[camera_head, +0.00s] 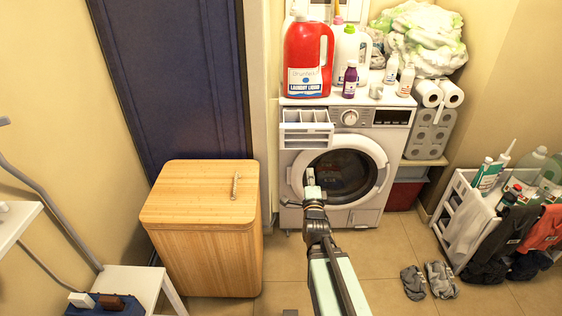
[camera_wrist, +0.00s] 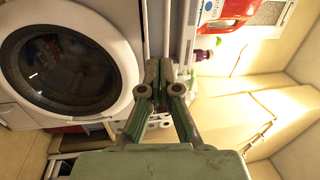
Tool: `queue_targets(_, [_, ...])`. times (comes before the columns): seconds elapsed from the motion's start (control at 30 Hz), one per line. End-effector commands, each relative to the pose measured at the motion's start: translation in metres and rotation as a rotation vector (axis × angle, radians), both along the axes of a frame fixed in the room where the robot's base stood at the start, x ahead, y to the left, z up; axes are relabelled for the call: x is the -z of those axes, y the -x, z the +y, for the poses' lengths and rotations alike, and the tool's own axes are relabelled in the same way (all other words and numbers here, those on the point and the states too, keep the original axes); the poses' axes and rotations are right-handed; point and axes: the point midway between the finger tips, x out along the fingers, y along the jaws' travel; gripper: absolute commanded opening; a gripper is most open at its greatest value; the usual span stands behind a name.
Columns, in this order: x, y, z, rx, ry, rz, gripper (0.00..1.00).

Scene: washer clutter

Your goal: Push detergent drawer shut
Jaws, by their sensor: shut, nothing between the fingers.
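The detergent drawer (camera_head: 306,132) sticks out, open, at the upper left of the white washer's front (camera_head: 366,216). Its compartments show from above. My gripper (camera_head: 309,178) is in front of the washer, below the drawer in the picture and over the left side of the round door (camera_head: 345,175). In the wrist view the picture is turned sideways, with my gripper (camera_wrist: 163,70) shut and empty and the door (camera_wrist: 65,60) at left. A white edge (camera_wrist: 189,30) just beyond the fingertips looks like the drawer. I cannot tell whether the fingertips touch it.
A red detergent jug (camera_head: 308,60), a purple bottle (camera_head: 350,79) and other bottles stand on the washer. A wooden hamper (camera_head: 205,225) stands at left. A white rack (camera_head: 462,215) with bottles and clothes stands at right.

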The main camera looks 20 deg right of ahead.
Motion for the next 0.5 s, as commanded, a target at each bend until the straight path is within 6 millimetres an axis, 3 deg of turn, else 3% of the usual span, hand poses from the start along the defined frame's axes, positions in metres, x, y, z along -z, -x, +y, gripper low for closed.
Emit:
queue_targets(0.13, [-0.003,0.008,-0.003,0.006,-0.023,-0.051,0.00])
queue_targets(0.5, [0.000,-0.003,-0.007,0.008,-0.022,-0.052,0.00])
